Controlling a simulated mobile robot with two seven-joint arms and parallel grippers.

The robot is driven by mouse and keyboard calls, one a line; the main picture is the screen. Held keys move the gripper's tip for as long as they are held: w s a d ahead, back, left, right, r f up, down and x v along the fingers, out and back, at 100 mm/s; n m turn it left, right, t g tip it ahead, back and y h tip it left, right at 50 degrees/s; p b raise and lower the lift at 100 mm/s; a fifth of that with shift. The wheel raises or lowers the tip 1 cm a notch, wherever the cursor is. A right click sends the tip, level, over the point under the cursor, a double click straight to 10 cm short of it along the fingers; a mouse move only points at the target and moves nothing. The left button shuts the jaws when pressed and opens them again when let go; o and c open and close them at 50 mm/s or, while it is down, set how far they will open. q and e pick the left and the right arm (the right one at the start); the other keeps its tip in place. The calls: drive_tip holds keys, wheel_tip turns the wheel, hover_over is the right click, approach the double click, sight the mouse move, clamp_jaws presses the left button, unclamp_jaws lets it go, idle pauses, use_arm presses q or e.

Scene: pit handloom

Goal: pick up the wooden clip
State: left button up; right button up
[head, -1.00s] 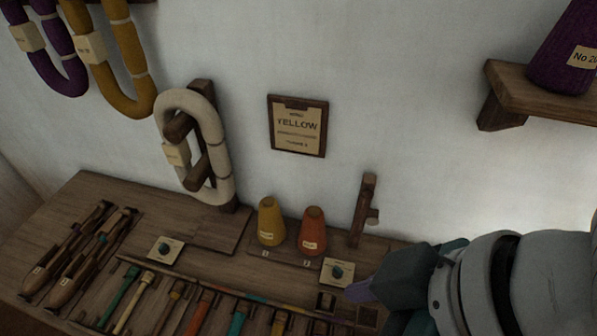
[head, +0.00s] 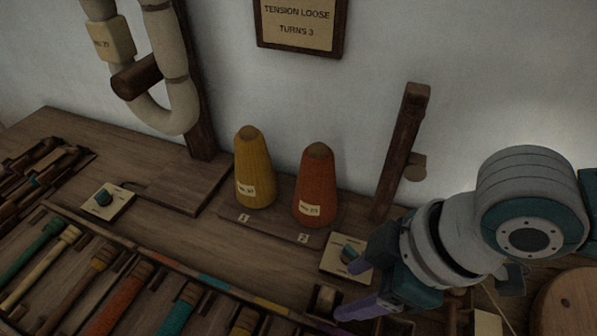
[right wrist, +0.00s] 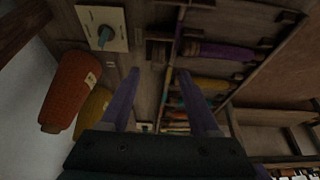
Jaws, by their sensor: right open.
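A small dark wooden piece, which looks like the wooden clip (head: 323,301), sits on the bench at the front of the head view, just left of my right gripper (head: 347,291). The right gripper is open and empty, with its two purple fingers pointing left toward the piece. In the right wrist view the fingers (right wrist: 159,72) are spread, and the dark wooden piece (right wrist: 159,50) shows beyond the gap between their tips. I cannot tell its full shape in the dim light. My left gripper is not in view.
A dial plate (head: 345,256) lies close behind the fingers. An orange cone (head: 316,187) and a yellow cone (head: 255,170) stand on a board behind. An upright wooden post (head: 402,150) rises at the wall. Several coloured bobbins (head: 118,300) lie in a rack at left front.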

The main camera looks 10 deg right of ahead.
sight(328, 293)
drive_tip(key=shift+x, duration=1)
drive_tip(key=b+x, duration=0.2)
drive_tip(key=x, duration=0.1)
drive_tip(key=b+x, duration=0.1)
drive_tip(key=x, duration=0.1)
drive_tip(key=shift+w+a+r, duration=0.15)
drive_tip(key=shift+w+a, duration=0.15)
drive_tip(key=shift+w, duration=0.05)
drive_tip(key=shift+c, duration=0.3)
clamp_jaws()
